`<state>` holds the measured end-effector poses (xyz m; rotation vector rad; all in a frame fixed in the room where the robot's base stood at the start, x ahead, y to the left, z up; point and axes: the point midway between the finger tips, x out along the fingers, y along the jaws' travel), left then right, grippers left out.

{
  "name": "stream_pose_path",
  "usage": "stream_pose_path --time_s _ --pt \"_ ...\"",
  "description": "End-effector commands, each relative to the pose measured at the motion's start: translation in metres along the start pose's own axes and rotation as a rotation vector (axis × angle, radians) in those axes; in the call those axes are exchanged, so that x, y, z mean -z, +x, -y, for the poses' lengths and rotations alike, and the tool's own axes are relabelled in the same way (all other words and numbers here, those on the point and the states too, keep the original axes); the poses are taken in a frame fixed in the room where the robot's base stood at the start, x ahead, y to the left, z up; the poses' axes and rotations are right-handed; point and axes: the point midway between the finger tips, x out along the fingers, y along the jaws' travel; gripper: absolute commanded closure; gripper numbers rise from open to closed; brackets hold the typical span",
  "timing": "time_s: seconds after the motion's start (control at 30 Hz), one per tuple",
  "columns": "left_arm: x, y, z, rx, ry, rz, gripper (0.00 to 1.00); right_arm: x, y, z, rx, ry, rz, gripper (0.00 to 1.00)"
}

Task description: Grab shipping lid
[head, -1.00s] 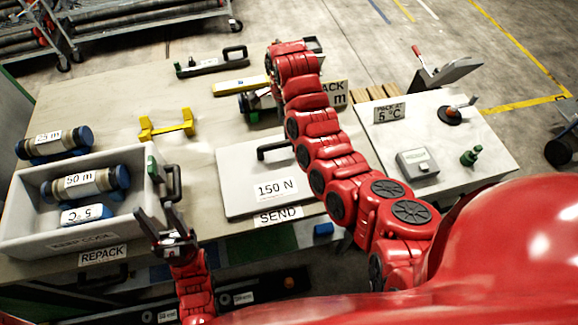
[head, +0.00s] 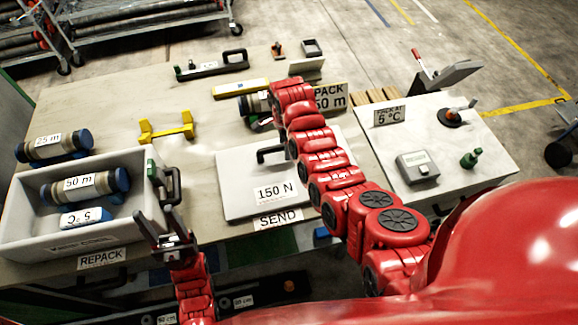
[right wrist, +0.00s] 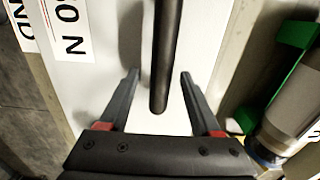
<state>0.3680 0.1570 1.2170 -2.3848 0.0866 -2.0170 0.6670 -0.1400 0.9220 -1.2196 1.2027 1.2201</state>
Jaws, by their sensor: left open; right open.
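The shipping lid (head: 235,183) is a flat pale grey panel labelled "150 N", lying on the table behind the "SEND" label. Its black handle (head: 272,152) stands up near the lid's far side. In the right wrist view the handle (right wrist: 165,50) runs between the two fingers of my right gripper (right wrist: 159,74), with a gap on both sides. The fingers are open; their height relative to the handle is hard to tell. My left gripper (head: 168,228) is open and empty at the right front corner of the grey crate (head: 40,236).
A yellow cradle (head: 167,128) is behind the lid. Another liner (right wrist: 290,110) and green bracket are close to the right gripper's right. A side table (head: 440,150) stands at right.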

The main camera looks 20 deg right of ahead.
Motion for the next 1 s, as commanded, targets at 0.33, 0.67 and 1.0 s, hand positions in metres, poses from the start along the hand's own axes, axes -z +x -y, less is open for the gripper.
stream_pose_path --time_s 0.33,0.67,1.0 --pt "-0.0001 -0.0007 0.0 0.0 0.0 0.0 0.5 0.0001 -0.0001 0.0001 0.0 0.001 0.0 0.79" --pt "-0.0001 -0.0007 0.0 0.0 0.0 0.0 0.5 0.0002 -0.0003 0.0002 0.0 0.001 0.0 1.0" --pt "-0.0001 -0.0006 0.0 0.0 0.0 0.0 0.5 0.0003 -0.0005 0.0003 0.001 0.001 0.0 1.0"
